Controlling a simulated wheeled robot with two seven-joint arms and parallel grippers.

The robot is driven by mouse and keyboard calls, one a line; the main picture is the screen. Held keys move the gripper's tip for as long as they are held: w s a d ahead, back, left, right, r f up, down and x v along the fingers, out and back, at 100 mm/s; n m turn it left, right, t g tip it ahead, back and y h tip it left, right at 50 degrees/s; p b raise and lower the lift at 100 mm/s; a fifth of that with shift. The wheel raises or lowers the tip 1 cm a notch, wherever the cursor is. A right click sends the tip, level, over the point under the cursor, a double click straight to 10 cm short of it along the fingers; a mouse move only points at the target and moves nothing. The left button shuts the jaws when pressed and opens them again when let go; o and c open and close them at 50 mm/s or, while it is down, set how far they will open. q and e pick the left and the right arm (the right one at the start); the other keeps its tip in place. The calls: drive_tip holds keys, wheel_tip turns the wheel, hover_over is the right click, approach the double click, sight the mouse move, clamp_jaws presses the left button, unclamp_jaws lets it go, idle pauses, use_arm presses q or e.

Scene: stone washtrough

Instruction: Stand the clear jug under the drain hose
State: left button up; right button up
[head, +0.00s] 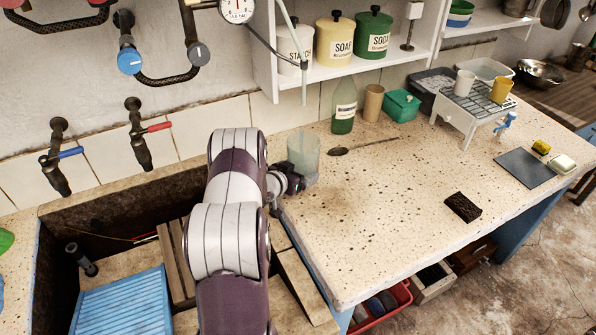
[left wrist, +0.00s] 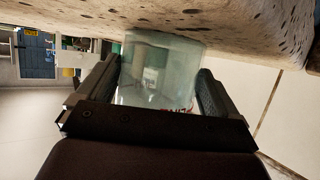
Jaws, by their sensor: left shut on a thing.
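The clear jug (head: 303,150) is at the back of the speckled counter, close to the tiled wall. It also shows in the left wrist view (left wrist: 158,75), between the two fingers. My left gripper (head: 298,181) is shut on the jug; in the left wrist view the gripper (left wrist: 160,92) has a finger on each side of it. The drain hose (head: 304,88) hangs from above, and its lower end is over the jug's mouth in the head view, with a gap. I cannot tell whether the jug's base touches the counter. My right gripper is out of view.
A green bottle (head: 344,106) and a tan cup (head: 373,102) stand right of the jug. A spoon (head: 362,146) lies near them. A stone basin (head: 110,217) is at left. The counter's middle is clear; a dark sponge (head: 462,207) lies farther right.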

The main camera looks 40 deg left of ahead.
use_arm(q)
drive_tip(key=shift+d+r, duration=0.1)
drive_tip(key=shift+r, duration=0.05)
drive_tip(key=o, duration=0.8)
drive_tip(key=shift+f, duration=0.25)
drive_tip(key=shift+o, duration=0.2)
drive_tip(key=shift+r, duration=0.1)
